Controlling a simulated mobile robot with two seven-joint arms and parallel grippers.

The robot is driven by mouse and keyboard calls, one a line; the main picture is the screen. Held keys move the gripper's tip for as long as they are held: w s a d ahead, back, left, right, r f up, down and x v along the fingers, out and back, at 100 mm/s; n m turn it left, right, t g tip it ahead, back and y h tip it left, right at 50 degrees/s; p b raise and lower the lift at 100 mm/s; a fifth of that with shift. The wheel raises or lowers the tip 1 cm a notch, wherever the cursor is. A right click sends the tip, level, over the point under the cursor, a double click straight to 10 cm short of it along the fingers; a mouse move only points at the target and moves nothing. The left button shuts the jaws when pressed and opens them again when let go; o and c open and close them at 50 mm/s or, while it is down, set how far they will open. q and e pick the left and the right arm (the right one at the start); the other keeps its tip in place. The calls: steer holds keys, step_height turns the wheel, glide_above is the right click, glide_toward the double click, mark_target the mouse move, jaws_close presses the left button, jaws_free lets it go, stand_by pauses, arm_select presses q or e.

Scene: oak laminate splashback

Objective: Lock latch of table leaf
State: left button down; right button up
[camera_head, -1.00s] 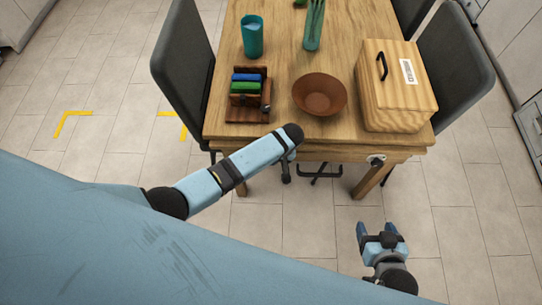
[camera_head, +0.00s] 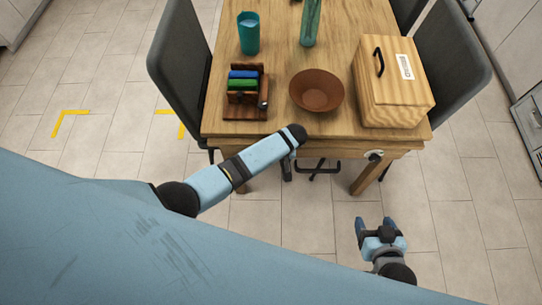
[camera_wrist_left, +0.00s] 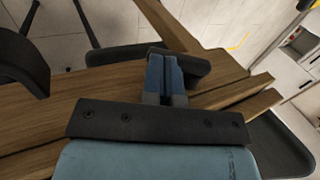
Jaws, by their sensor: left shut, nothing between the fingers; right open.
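The wooden table (camera_head: 290,133) stands ahead with its front edge facing me. A small round latch fitting (camera_head: 374,155), pale with a dark part, sits on the right of the table's front face; its exact setting is too small to tell. In the left wrist view my left gripper (camera_wrist_left: 165,72) is shut and empty, close to wooden table parts (camera_wrist_left: 60,105); contact is unclear. My right gripper (camera_head: 375,226) is open and empty over the floor, below the latch in the picture.
On the table are a brown bowl (camera_head: 316,92), a wooden box (camera_head: 393,95), a rack with coloured items (camera_head: 244,88) and a teal cup (camera_head: 249,35). Chairs (camera_head: 183,65) flank the table on the left and right (camera_head: 455,65). Floor beside the right gripper is clear.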

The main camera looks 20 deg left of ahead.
arm_select(q)
steer(key=shift+r, duration=0.1)
arm_select(e)
steer(key=shift+r, duration=0.1)
arm_select(q)
steer(key=shift+r+p, duration=0.75)
steer(key=shift+p, duration=0.2)
arm_select(e)
steer(key=shift+r, duration=0.85)
arm_select(q)
steer(key=shift+r, duration=0.1)
arm_select(e)
steer(key=shift+r, duration=0.15)
